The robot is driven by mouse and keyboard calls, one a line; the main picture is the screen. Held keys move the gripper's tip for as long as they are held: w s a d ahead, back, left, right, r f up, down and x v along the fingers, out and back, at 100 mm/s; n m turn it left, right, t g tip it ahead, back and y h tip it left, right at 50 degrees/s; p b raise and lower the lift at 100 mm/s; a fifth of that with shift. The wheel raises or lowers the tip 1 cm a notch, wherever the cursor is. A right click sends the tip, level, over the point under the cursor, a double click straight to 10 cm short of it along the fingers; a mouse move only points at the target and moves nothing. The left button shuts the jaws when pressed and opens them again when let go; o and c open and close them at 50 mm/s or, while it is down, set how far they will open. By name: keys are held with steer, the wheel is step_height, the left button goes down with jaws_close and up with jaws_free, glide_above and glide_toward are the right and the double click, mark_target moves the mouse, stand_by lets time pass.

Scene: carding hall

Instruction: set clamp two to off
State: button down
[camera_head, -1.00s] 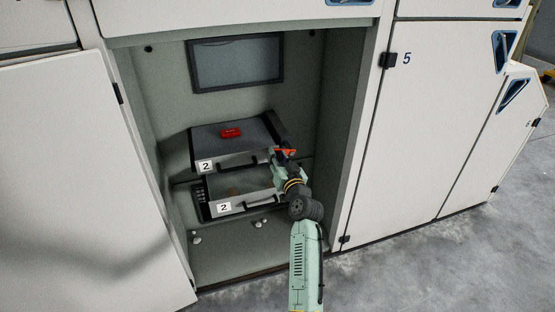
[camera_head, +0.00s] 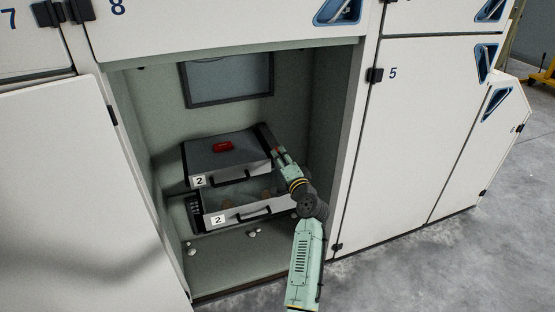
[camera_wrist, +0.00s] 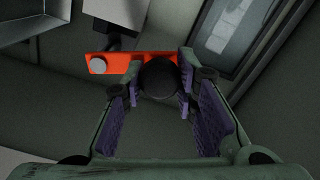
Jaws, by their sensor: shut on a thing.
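An orange-red plate (camera_wrist: 128,62) with a round grey button at its left end shows in the wrist view; I take it for part of the clamp. A round black knob (camera_wrist: 158,77) stands in front of it. My gripper (camera_wrist: 161,72) is shut on this knob, a finger on either side. In the head view my gripper (camera_head: 280,156) is at the right side of the upper grey box (camera_head: 228,163), which bears a "2" label (camera_head: 199,181). My gripper mostly hides the clamp there. I cannot tell the clamp's setting.
A lower box (camera_head: 240,208), also labelled 2, sits under the upper one. A red piece (camera_head: 223,146) lies on the upper box. A dark-framed panel (camera_head: 228,79) is on the back wall. Cabinet walls enclose the recess; an open white door (camera_head: 80,190) stands at left.

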steer(key=shift+w+d+r+m+p, duration=0.1)
steer(key=shift+d+m+p, duration=0.2)
steer(key=shift+m, duration=0.4)
steer(key=shift+w+d+r+m+p, duration=0.15)
steer(key=shift+d+m, duration=0.25)
steer(key=shift+m, duration=0.3)
steer(key=shift+w+d+f+m+p, duration=0.15)
steer(key=shift+d+m, duration=0.2)
steer(key=shift+m, duration=0.35)
steer(key=shift+d+r, duration=0.1)
steer(key=c, duration=1.3)
jaws_free()
steer(key=v, duration=1.2)
